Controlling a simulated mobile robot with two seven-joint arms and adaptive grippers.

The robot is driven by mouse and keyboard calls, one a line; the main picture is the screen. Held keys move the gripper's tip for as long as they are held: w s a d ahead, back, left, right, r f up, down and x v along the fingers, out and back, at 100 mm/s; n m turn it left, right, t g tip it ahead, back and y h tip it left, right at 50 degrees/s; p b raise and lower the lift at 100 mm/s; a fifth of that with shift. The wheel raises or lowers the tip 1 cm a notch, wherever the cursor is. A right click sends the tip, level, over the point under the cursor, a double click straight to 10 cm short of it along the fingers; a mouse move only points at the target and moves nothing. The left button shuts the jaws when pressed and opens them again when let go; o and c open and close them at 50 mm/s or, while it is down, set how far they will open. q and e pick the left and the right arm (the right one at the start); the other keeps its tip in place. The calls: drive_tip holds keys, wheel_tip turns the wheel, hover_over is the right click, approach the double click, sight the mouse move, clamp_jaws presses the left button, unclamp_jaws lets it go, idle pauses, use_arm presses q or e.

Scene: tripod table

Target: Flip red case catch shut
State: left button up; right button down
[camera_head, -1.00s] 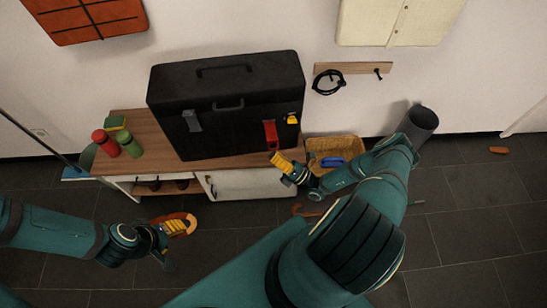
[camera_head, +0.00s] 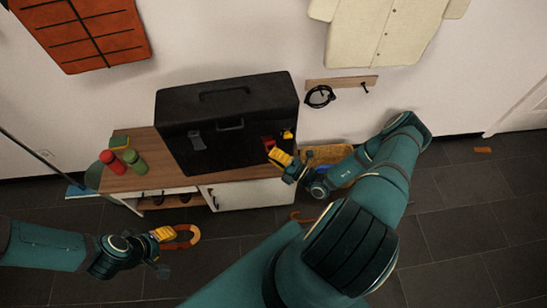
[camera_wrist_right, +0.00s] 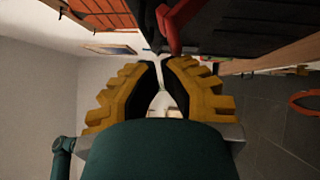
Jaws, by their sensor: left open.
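The black case (camera_head: 225,105) stands upright on the wooden bench top. Its red catch (camera_head: 268,142) is at the front right and shows above my right gripper (camera_head: 277,156), which partly covers that area. In the right wrist view the red catch (camera_wrist_right: 178,25) hangs just above the right fingertips; I cannot tell if they touch. The right gripper's yellow fingers (camera_wrist_right: 162,63) come nearly together, with nothing seen held. A grey catch (camera_head: 196,140) is at the case's front left. My left gripper (camera_head: 165,252) is open, low over the floor and away from the case.
A red bottle (camera_head: 112,163) and a green bottle (camera_head: 134,161) stand on the bench's left end. A wicker basket (camera_head: 325,153) is right of the bench, partly behind my right arm.

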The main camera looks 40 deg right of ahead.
drive_tip(key=r+m+g+p, duration=0.1)
drive_tip(key=w+r+m+p, duration=0.1)
drive_tip(key=r, duration=0.1)
drive_tip(key=w+d+r+g+p, duration=0.1)
drive_tip(key=p, duration=0.1)
drive_tip(key=shift+w+d+r+m+g+h, duration=0.1)
drive_tip(key=shift+w+r+m+g+h, duration=0.2)
drive_tip(key=shift+m+h, duration=0.1)
drive_tip(key=w+r+m+g+p, duration=0.1)
drive_tip(key=w+d+r+g, duration=0.1)
drive_tip(key=w, duration=0.1)
drive_tip(key=shift+d+m+p, duration=0.2)
drive_tip(key=shift+m+p, duration=0.2)
drive_tip(key=shift+s+f, duration=0.1)
drive_tip(key=shift+f, duration=0.15)
use_arm(q)
wheel_tip(320, 180, up, 7)
drive_tip(key=shift+a+r, duration=0.15)
drive_tip(key=shift+a, duration=0.05)
drive_tip(key=shift+r, duration=0.1)
use_arm(e)
drive_tip(key=shift+s+r, duration=0.1)
